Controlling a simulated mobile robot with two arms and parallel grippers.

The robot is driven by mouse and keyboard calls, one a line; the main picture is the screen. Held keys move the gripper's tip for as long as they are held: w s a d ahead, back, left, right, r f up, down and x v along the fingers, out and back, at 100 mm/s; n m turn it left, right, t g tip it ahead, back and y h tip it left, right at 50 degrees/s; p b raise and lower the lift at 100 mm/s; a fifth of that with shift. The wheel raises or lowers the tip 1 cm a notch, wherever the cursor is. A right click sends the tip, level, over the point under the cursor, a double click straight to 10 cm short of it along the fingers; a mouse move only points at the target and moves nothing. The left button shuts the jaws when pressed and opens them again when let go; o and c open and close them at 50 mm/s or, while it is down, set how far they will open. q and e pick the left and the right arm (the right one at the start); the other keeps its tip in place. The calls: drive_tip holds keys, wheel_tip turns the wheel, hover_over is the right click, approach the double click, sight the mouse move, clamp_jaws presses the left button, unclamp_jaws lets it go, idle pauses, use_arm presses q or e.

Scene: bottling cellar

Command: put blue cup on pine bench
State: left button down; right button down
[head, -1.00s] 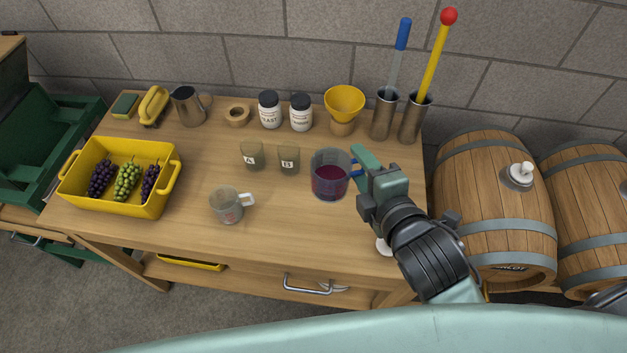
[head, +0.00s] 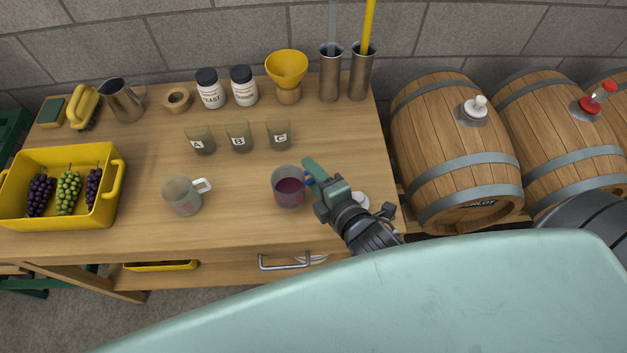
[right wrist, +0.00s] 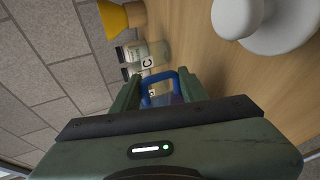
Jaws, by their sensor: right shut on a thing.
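The blue cup (head: 288,190) is a clear cup with a blue handle and dark red liquid inside. It is upright over the front right part of the pine bench (head: 240,225); I cannot tell whether its base touches the wood. My right gripper (head: 312,184) is at the cup's right side, shut on its handle. In the right wrist view the blue handle (right wrist: 158,77) sits between the fingers, and most of the cup is hidden. My left gripper is not in view.
A cup with a white handle (head: 182,197) stands to the left. Glasses A (head: 200,144), B (head: 239,138) and C (head: 279,135) stand behind. A yellow crate (head: 60,222) with grapes is at left. A white object (head: 361,201) is partly hidden beside my gripper. Bare wood lies between the cups.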

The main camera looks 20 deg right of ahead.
drive_tip(key=shift+f, duration=1.3)
drive_tip(key=c, duration=0.8)
unclamp_jaws()
drive_tip(key=shift+f, duration=0.15)
drive_tip(key=shift+o, duration=0.2)
drive_tip(key=b+v, duration=0.1)
drive_tip(key=v, duration=0.9)
drive_tip(key=shift+s+b, duration=0.35)
drive_tip(key=shift+s, duration=0.05)
drive_tip(key=shift+s+r, duration=0.45)
drive_tip(key=shift+s, duration=0.15)
